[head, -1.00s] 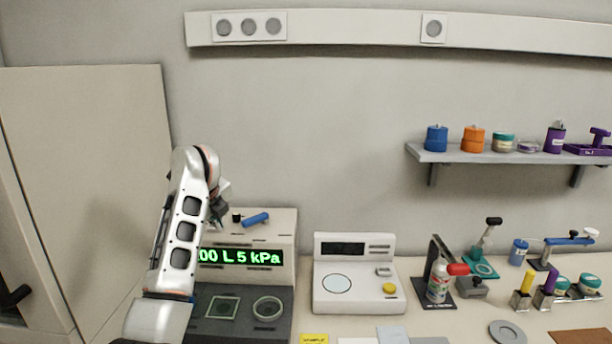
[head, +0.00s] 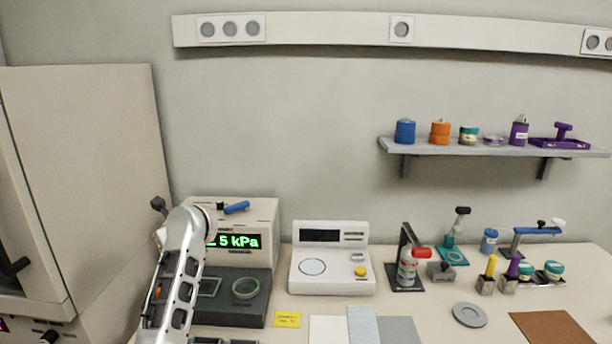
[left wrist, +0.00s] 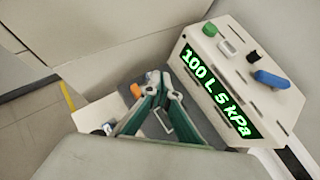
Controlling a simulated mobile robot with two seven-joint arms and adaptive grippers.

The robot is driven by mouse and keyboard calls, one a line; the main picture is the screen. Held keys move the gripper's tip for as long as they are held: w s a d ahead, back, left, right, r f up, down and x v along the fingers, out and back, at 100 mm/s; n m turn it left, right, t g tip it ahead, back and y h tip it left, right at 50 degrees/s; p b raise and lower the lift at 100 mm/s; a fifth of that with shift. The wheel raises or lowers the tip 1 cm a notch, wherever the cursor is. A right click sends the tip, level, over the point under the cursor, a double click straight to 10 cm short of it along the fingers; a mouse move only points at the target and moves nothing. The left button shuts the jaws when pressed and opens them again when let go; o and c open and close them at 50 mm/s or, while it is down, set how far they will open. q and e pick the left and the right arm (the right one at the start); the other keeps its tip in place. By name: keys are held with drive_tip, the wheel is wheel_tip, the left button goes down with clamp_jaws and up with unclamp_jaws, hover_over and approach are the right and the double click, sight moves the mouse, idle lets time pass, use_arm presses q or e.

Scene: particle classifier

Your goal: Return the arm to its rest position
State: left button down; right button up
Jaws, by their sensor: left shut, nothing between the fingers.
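My left arm rises from the bottom left of the head view, in front of the left part of the particle classifier (head: 262,212). My left gripper, in the left wrist view (left wrist: 160,84), is shut and empty, its fingertips together. In the head view my forearm and wrist mostly hide it. The classifier's green display, reading "100 L 5 kPa", is right of the gripper in the left wrist view (left wrist: 218,92); the gripper looks apart from it. A blue handle (head: 236,208) lies on the classifier's top. My right gripper is not in view.
A tall beige cabinet (head: 90,170) stands close to the left of the arm. A white instrument (head: 332,272) is right of the classifier. Tools and bottles stand farther right, below a wall shelf (head: 480,149). A yellow note (head: 287,320) lies in front.

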use_arm(q)
drive_tip(key=s+a+m+t+y, duration=0.3)
drive_tip(key=s+a+m+y, duration=0.3)
drive_tip(key=s+a, duration=0.1)
drive_tip(key=s+d+f+m+t+h, duration=0.4)
drive_tip(key=s+d+f+m+h, duration=0.4)
drive_tip(key=m, duration=0.8)
drive_tip(key=s+d+f+m+t+h, duration=0.5)
drive_tip(key=d+f+m, duration=0.5)
drive_tip(key=m, duration=0.6)
drive_tip(key=s+d+f+m+g+h, duration=0.2)
drive_tip(key=s+f+m+g, duration=0.7)
drive_tip(key=s+f, duration=1)
drive_tip(key=s+d+m, duration=0.1)
drive_tip(key=s+m, duration=0.1)
drive_tip(key=s, duration=0.1)
drive_tip(key=shift+m, duration=0.3)
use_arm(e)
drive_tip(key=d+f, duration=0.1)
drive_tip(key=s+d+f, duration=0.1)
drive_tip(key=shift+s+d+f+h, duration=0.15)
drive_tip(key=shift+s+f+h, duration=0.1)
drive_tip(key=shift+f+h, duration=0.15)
use_arm(q)
drive_tip(key=shift+r, duration=0.1)
